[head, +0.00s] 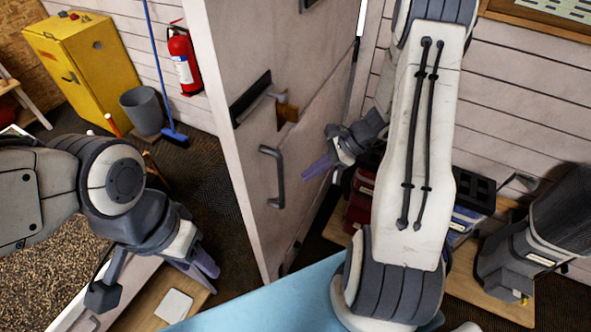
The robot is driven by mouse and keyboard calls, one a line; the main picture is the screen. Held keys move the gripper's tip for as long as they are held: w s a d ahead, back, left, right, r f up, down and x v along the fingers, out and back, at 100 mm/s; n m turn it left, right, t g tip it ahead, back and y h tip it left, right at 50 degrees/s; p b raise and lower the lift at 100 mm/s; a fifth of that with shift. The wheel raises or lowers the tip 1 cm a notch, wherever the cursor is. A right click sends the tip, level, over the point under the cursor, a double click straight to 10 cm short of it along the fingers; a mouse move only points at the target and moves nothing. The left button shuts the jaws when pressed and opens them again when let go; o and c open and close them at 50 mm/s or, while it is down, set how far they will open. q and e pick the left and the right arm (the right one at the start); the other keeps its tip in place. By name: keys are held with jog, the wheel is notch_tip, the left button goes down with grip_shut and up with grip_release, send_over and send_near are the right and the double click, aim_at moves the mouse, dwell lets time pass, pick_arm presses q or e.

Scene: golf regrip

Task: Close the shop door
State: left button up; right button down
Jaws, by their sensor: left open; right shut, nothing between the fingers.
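The shop door (233,60) is a pale upright panel in the middle of the head view. It stands open, swung out into the room, with its free edge toward me. Its right-hand face carries a dark pull handle (276,178) and, above it, a dark latch plate with a lever (262,100). My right gripper (318,168) is shut and empty, to the right of the pull handle and apart from it in the picture. My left gripper (206,268) is open and empty, low and left of the door, over a wooden surface. My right arm hides part of the wall behind.
A light-blue surface (265,305) lies in front. A dark bag (550,225) stands at the right.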

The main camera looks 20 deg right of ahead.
jog(key=a+p, duration=0.1)
jog(key=a, duration=0.1)
jog(key=w+a, duration=0.1)
jog(key=a, duration=0.1)
jog(key=shift+p, duration=0.4)
jog(key=shift+w, duration=0.1)
